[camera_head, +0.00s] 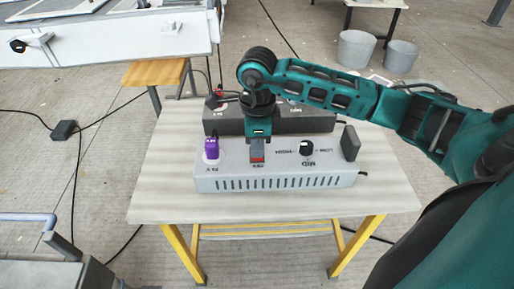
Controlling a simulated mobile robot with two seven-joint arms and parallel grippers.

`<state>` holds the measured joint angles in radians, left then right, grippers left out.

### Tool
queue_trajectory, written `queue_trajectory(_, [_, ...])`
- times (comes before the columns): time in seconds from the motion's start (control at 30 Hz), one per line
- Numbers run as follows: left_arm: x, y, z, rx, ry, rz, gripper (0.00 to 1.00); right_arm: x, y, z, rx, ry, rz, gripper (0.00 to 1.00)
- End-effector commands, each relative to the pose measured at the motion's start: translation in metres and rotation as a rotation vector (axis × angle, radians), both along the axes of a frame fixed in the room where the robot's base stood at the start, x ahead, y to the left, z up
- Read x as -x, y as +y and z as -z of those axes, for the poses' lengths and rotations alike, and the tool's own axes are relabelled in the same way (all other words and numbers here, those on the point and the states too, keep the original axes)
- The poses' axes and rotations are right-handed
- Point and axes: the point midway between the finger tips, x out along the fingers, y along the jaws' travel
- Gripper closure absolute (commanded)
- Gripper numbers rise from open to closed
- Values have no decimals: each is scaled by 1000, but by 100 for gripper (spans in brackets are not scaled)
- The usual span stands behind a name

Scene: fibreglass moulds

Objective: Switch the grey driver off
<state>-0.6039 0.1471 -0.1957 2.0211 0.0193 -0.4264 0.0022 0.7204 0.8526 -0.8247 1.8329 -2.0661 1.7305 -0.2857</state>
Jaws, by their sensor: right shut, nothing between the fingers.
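The grey driver (285,181) lies on the table, a long light-grey box with slots along its front face. A purple plug (211,149) stands at its left end above a 24 V label. A black knob (306,148) sits right of its middle among printed settings. My right gripper (258,157) points down, shut and empty, at a red switch (257,156) on the driver's top. The fingertips are at or just above the switch and partly hide it; I cannot tell whether they touch or which way it is set. My left gripper is not in view.
A dark grey box (222,121) stands directly behind the driver, partly hidden by my right arm. A black block (350,143) stands at the driver's right end. The pale tabletop (165,190) is clear at left and front. Two grey buckets (401,57) stand behind.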

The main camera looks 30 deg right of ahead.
Motion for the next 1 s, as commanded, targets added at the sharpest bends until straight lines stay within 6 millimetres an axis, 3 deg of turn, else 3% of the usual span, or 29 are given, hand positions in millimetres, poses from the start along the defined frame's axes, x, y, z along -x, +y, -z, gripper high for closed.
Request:
queue_trajectory(0.6, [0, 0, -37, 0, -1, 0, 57, 0, 0, -53, 0, 0, -1, 100])
queue_trajectory(1.0, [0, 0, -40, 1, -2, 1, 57, 0, 0, -58, 1, 1, 0, 100])
